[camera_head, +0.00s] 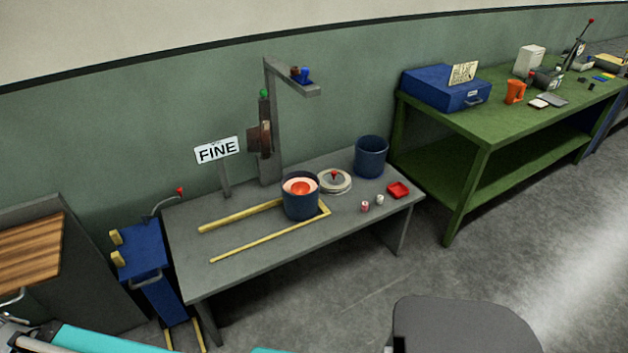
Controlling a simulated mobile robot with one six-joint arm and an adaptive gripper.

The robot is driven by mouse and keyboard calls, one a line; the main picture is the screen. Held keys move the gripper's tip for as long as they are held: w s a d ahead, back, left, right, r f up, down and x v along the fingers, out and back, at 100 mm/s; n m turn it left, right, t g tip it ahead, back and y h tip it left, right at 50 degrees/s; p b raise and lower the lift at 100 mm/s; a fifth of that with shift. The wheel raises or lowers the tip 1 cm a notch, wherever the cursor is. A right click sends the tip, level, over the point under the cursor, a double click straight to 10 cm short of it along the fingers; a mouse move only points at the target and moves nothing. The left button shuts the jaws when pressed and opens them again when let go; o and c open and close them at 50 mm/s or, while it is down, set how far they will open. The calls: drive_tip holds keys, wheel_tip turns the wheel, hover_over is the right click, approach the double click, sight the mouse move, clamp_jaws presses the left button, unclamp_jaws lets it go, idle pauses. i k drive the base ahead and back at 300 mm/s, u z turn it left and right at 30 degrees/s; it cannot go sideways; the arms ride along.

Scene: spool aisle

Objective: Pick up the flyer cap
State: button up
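A round, pale disc with a red knob (334,177) lies on the grey table, just right of and behind a dark blue pot. It looks most like the flyer cap, but no label confirms this. The dark blue pot (300,205) has a pale rim and an orange-red centre inside. My gripper is not in view.
The grey table (250,255) also holds yellow rails (265,236), a blue bin (370,157), a red tray (399,190) and two small cylinders (365,207). A blue cart (148,265) is left; a green bench (490,140) is right.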

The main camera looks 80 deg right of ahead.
sight(332, 181)
drive_tip(key=u, duration=0.6)
drive_tip(key=k, duration=2.9)
drive_tip(key=z, duration=0.9)
